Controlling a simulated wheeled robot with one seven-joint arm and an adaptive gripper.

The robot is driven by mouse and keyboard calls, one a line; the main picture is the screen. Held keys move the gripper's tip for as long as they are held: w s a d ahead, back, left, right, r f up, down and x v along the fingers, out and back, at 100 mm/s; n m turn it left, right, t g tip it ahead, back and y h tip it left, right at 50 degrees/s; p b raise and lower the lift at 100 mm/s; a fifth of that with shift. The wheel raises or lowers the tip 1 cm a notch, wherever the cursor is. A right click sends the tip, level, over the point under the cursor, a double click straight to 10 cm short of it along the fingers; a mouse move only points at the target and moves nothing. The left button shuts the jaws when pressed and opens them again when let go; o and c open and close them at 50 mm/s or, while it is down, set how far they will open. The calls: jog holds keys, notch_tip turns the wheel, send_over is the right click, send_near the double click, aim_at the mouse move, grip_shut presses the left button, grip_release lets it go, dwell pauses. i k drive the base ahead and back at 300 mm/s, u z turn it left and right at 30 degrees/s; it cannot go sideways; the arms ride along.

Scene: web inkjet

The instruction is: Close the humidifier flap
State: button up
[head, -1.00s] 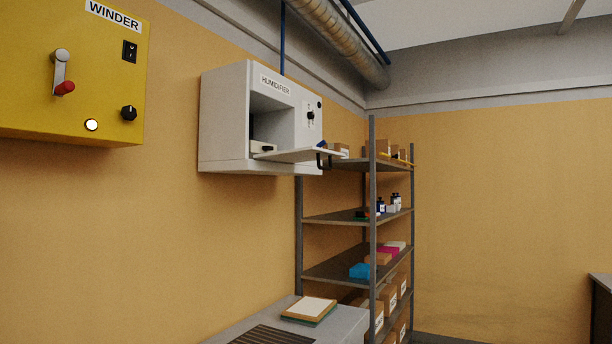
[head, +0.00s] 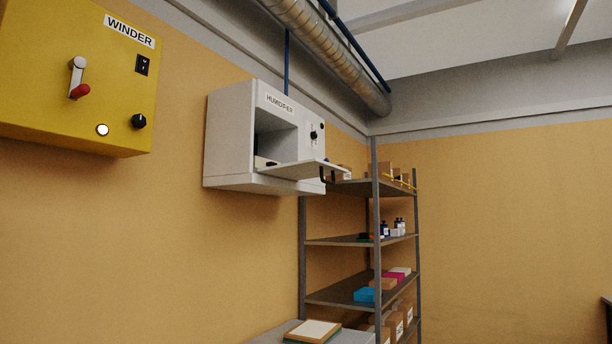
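The humidifier (head: 228,141) is a white box labelled HUMIDIFIER, mounted on the orange wall left of the picture's middle. Its flap (head: 306,169) is open, lowered to about level and sticking out from the bottom of the opening. A dark handle (head: 327,175) hangs at the flap's outer end. A small light-coloured part with a dark spot sits low inside the opening. A dark knob (head: 313,135) is on the front panel right of the opening. My gripper is not in the head view.
A yellow WINDER box (head: 70,75) with a red-tipped lever hangs on the wall at left. A metal shelf rack (head: 340,241) with boxes and bottles stands right of the humidifier. Below is a grey cabinet top (head: 270,334) bearing a flat board. The right side looks open.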

aim_at(307, 170)
jog(key=u, duration=0.7)
jog(key=i, duration=1.1)
jog(key=z, duration=0.6)
